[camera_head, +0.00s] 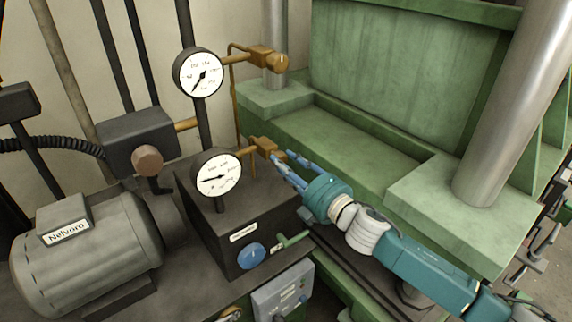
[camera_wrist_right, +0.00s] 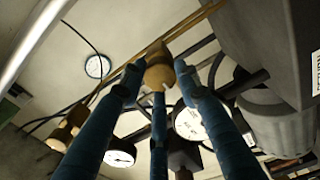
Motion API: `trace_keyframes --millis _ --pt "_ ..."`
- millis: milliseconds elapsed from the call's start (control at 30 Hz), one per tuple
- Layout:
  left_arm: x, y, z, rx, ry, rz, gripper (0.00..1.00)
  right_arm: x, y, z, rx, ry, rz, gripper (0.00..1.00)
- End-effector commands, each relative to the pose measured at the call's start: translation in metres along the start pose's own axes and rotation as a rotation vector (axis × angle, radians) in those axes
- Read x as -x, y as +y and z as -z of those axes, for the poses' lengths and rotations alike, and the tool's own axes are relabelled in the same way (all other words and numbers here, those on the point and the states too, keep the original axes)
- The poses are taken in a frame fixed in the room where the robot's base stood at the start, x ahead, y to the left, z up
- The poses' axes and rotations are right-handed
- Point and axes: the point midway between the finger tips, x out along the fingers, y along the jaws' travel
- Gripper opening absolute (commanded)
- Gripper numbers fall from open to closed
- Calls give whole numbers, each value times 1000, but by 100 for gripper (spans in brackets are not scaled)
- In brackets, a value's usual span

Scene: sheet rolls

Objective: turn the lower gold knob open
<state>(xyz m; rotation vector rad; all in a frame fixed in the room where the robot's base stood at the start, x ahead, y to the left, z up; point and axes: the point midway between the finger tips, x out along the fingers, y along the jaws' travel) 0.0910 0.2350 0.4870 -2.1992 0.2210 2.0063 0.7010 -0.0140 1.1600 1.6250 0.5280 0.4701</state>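The lower gold knob (camera_head: 279,156) sits on a gold valve body (camera_head: 263,144) beside the lower gauge. My right gripper (camera_head: 281,164) comes from the right, with its blue fingers spread at this knob. In the right wrist view the gold knob (camera_wrist_right: 159,72) shows between the fingertips of the three-fingered gripper (camera_wrist_right: 158,85). The fingers look apart; whether a tip touches the knob I cannot tell. The upper gold knob (camera_head: 280,62) stands above, at the end of its own valve. My left gripper is not in view.
The upper gauge (camera_head: 200,73) and lower gauge (camera_head: 217,173) stand left of the valves. A dark box (camera_head: 240,225) with a blue knob (camera_head: 251,256) and a green lever (camera_head: 293,240) lies below. A green press frame (camera_head: 400,60) fills the right; a grey motor (camera_head: 85,260) stands left.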

Motion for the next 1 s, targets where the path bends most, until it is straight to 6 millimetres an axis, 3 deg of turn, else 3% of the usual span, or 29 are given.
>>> trace_keyframes --millis 33,100,467,1000 --pt "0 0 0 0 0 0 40 0 -2 0 1 0 3 42" --pt "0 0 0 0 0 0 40 0 -2 0 0 0 2 51" --pt "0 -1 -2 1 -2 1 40 6 -2 0 -1 -1 2 51" --pt "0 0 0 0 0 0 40 106 -3 0 -1 -1 4 51"
